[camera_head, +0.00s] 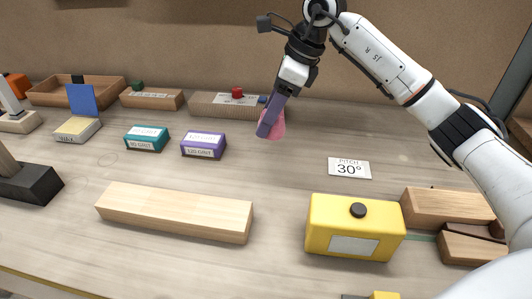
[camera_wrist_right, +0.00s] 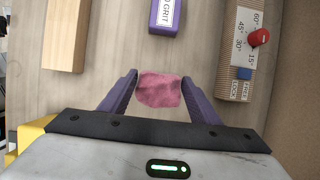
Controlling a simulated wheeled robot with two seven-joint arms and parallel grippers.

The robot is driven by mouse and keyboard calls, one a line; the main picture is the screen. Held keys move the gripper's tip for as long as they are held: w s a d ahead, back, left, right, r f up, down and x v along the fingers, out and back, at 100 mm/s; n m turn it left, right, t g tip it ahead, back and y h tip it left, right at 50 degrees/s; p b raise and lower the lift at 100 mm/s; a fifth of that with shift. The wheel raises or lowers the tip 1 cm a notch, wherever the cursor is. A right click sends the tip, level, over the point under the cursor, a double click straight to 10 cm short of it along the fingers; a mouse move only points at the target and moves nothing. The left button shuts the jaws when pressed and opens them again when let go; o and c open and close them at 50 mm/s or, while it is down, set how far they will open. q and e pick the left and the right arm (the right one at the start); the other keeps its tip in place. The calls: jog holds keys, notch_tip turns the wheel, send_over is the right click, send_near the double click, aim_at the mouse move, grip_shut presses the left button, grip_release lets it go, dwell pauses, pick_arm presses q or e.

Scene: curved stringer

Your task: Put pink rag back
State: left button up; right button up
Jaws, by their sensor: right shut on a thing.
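The pink rag (camera_head: 278,124) is a small crumpled cloth at the tips of my right gripper (camera_head: 268,122). In the right wrist view the rag (camera_wrist_right: 160,91) lies between the two purple fingers of my right gripper (camera_wrist_right: 160,92), which is shut on it. In the head view the fingers hide part of the rag. The rag is close to the worktop, behind and right of the purple grit block (camera_head: 204,144); I cannot tell whether it touches the wood. My left gripper is not in view.
A wooden angle gauge (camera_head: 222,106) with a red knob stands close by, at the back. A teal grit block (camera_head: 146,139), a pale wooden beam (camera_head: 174,212), a yellow box (camera_head: 354,228) and a pitch card (camera_head: 349,168) lie around. The worktop right of the rag is clear.

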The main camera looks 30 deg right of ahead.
aim_at(283, 120)
notch_tip(283, 120, down, 8)
jog(key=shift+f, duration=0.1)
dwell(0.4)
jog(key=o, duration=0.9)
jog(key=shift+f, duration=0.1)
jog(key=shift+o, duration=0.2)
jog(key=v, duration=1.2)
